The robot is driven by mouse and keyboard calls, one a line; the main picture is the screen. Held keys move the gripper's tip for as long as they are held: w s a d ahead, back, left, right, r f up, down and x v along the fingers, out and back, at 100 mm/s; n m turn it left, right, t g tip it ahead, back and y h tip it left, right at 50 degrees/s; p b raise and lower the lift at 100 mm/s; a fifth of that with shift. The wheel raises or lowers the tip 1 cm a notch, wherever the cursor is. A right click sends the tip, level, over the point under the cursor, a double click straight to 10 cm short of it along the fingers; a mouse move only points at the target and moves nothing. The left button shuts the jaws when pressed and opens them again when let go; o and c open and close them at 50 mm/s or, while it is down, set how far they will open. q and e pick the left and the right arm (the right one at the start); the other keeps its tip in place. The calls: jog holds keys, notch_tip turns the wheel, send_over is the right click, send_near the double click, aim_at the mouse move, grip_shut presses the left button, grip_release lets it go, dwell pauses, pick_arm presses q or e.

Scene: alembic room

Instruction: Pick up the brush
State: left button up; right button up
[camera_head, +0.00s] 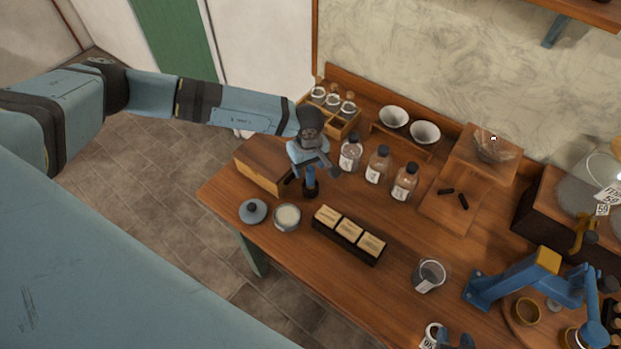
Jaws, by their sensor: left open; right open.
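I cannot make out a brush for certain. Two short dark sticks (455,196) lie on a wooden board (455,217) right of the bottles; I cannot tell whether either is a brush. My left gripper (314,182) is open and points down over the left part of the table, between a wooden box and the bottles. A dark piece shows by its fingers, too small to identify. What looks like my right gripper (458,342) shows only partly at the bottom edge, near a small labelled jar (431,336).
The wooden table (400,277) holds a wooden box (262,166), three bottles (378,165), a lidless round jar (287,218), a block tray (346,238) and a glass beaker (429,275). A blue jointed device (520,278) stands at right.

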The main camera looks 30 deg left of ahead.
aim_at(311, 175)
pick_arm(q)
jog(key=shift+d+f, duration=0.1)
jog(key=shift+f, duration=0.35)
pick_arm(e)
jog(key=shift+w, duration=0.1)
pick_arm(q)
jog(key=f, duration=0.1)
jog(key=f+b, duration=0.1)
jog(key=f, duration=0.2)
jog(key=shift+w+d+f+b, duration=0.1)
jog(key=shift+w+f+b, duration=0.05)
jog(key=shift+w+b, duration=0.15)
pick_arm(e)
jog(key=shift+w+f, duration=0.1)
jog(key=shift+f, duration=0.5)
jog(key=shift+r, duration=0.1)
pick_arm(q)
jog(key=shift+s, duration=0.1)
jog(key=c, duration=1)
jog(key=shift+r, duration=0.25)
pick_arm(e)
jog(key=shift+r, duration=0.1)
